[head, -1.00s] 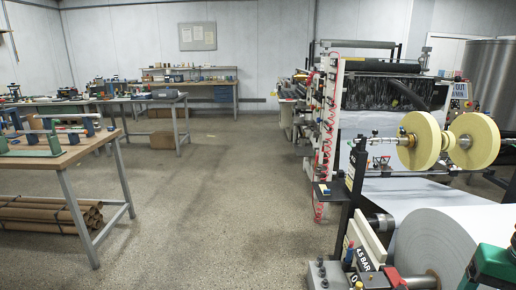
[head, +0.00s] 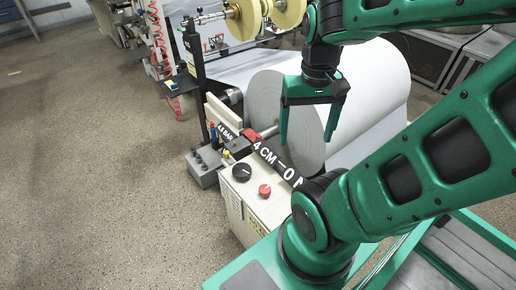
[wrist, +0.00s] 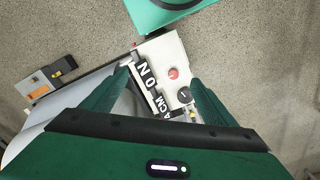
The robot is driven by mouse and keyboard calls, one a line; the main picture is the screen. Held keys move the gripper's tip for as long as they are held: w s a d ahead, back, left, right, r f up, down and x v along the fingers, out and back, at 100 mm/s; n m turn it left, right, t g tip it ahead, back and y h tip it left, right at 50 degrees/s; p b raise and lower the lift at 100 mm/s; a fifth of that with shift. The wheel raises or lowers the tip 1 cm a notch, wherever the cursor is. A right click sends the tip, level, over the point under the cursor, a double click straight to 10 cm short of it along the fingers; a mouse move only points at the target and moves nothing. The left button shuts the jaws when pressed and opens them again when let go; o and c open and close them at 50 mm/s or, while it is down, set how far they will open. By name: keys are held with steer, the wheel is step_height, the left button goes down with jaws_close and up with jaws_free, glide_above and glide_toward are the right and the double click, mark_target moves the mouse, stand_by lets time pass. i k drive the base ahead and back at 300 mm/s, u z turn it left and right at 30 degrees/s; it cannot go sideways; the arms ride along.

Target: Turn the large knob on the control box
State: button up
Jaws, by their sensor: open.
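The control box (head: 236,205) is a cream box below and left of my gripper in the head view. On its top is a large black knob (head: 242,172) with a light mark, with a smaller red knob (head: 265,190) beside it. In the wrist view the black knob (wrist: 185,95) shows close to the right finger's tip, and the red knob (wrist: 173,73) is above it. My gripper (head: 308,140) is open and empty, pointing down in front of the paper roll, above and apart from the box.
A big white paper roll (head: 285,105) stands behind my gripper. A black label strip (head: 275,158) lies along the machine beside the knobs. A grey block with small knobs (head: 205,165) sits left of the box. The floor at the left is clear.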

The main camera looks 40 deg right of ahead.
mark_target(242, 171)
steer(key=k, duration=0.5)
steer(key=u, duration=1.2)
steer(key=k, duration=0.8)
steer(key=z, duration=1.25)
steer(key=i, duration=1)
steer(key=u, duration=0.05)
